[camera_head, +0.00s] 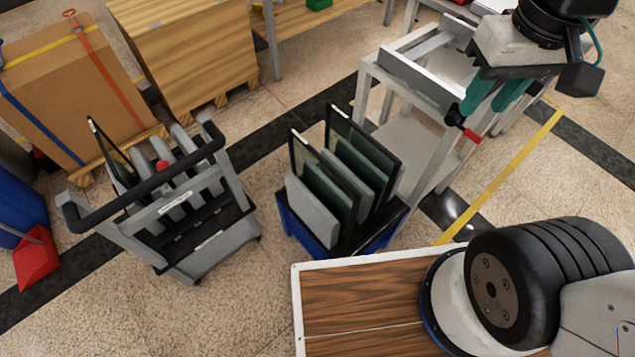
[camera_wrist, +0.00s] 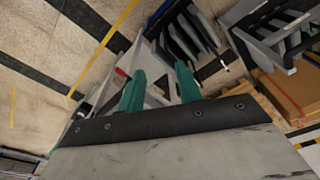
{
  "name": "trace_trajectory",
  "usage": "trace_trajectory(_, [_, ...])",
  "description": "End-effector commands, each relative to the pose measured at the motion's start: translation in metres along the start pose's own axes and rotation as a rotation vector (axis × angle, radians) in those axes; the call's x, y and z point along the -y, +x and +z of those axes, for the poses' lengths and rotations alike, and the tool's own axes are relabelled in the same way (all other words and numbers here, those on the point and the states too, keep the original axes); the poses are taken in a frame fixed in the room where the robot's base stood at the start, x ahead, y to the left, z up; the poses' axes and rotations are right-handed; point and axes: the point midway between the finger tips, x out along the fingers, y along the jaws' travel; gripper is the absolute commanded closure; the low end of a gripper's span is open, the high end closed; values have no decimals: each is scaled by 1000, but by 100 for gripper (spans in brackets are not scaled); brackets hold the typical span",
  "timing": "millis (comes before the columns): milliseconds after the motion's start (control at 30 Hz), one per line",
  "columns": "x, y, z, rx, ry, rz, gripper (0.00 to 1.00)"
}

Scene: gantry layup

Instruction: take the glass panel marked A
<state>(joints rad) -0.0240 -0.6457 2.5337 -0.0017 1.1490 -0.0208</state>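Several dark-framed glass panels (camera_head: 325,180) stand on edge, slightly tilted, between grey dividers in a blue-based rack (camera_head: 295,235) at the middle of the head view. One more dark-edged panel (camera_head: 112,155) stands in a grey cart (camera_head: 170,215) to the left. I cannot read a letter A on any panel. The rack's panels also show at the top of the wrist view (camera_wrist: 183,38). My gripper (camera_head: 485,104) is at the upper right, above and right of the rack. Its teal fingers are apart and empty, as the wrist view (camera_wrist: 160,70) also shows.
A grey metal stand (camera_head: 418,75) with a red-handled part (camera_head: 468,134) is beside and under my gripper. Strapped boxes (camera_head: 75,85) and a wooden crate (camera_head: 185,50) stand at the back left. A red dustpan (camera_head: 36,260) is at far left. Floor between cart and rack is clear.

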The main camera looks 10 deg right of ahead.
Motion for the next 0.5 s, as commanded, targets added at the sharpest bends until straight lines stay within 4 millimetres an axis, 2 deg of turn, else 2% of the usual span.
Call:
trace_trajectory(100, [18,24,-37,27,-76,-7,65])
trace_trajectory(267, [53,68,-85,46,-187,-15,65])
trace_trajectory(400, [87,117,-117,62,-280,-21,65])
trace_trajectory(500, [113,157,-133,73,-343,-24,65])
